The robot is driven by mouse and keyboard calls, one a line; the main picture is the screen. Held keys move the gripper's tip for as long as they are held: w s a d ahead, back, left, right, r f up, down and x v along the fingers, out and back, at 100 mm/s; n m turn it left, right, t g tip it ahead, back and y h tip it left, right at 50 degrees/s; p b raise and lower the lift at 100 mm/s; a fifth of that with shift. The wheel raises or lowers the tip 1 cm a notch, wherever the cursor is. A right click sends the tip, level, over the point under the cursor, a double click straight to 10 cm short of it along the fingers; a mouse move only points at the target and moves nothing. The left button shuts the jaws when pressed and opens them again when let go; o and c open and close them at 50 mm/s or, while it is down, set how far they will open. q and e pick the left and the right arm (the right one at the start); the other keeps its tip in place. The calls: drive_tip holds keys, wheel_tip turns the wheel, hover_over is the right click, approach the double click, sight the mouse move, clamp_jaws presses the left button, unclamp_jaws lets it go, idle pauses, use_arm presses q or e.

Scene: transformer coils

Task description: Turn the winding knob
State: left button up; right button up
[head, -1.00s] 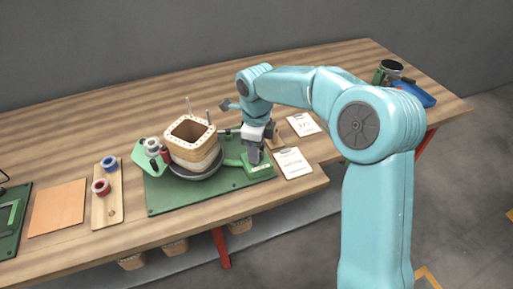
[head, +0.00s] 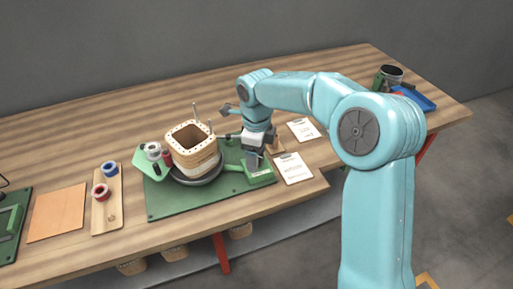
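A square tan coil former (head: 190,139) with a pale winding around it stands on a dark round turntable (head: 201,181), on a green base plate (head: 215,201). Two thin upright rods rise beside the former. A green arm block (head: 260,180) sits at the right of the turntable. My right gripper (head: 254,164) points down at this block, close to or touching it. The winding knob cannot be made out; the gripper may hide it. The fingers are too small and covered to show whether they are open or shut. My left gripper is out of view.
A green bracket with spools (head: 153,150) stands left of the former. A wooden strip (head: 108,215) with blue and red rolls and an orange sheet (head: 57,211) lie further left. Two clipboards (head: 294,168) lie right of the gripper. A blue tray (head: 417,98) is at the far right.

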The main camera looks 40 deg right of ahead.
wheel_tip(320, 180, up, 16)
drive_tip(key=p, duration=0.2)
drive_tip(key=shift+r+p, duration=0.2)
drive_tip(key=shift+p, duration=0.15)
drive_tip(key=shift+f, duration=0.1)
